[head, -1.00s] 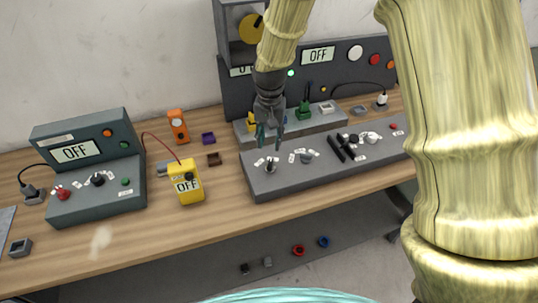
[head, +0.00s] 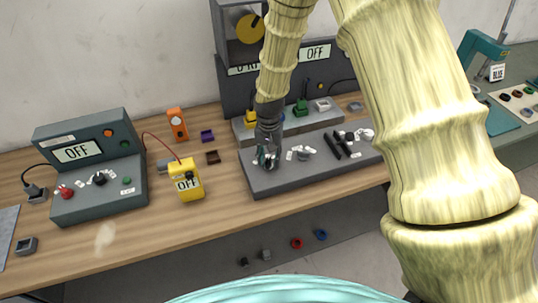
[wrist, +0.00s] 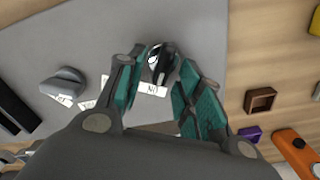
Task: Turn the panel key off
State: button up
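The panel key (wrist: 160,58) is a dark and silver key switch near the left end of the grey sloped panel (head: 280,182). In the wrist view it sits between the tips of my gripper (wrist: 160,72), with white labels beside it. The teal-padded fingers are apart, one on each side of the key, and I see a gap on the left; contact on the right is unclear. In the head view my gripper (head: 266,160) is low over the panel's left end and hides the key.
A grey knob (wrist: 64,82) and black bars stand along the same panel. Small brown (head: 212,157) and purple (head: 207,136) trays lie left of the panel.

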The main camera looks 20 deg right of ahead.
grip_shut()
jog(key=shift+n, duration=0.3)
jog(key=n, duration=0.2)
jog(key=n+b, duration=0.1)
jog(key=n, duration=0.2)
jog(key=shift+w+a+f+n, duration=0.1)
jog(key=shift+a+n, duration=0.2)
jog(key=n, duration=0.5)
jog(key=shift+a+n+b, duration=0.25)
jog(key=shift+n+b, duration=0.05)
jog(key=shift+b, duration=0.05)
dwell(0.3)
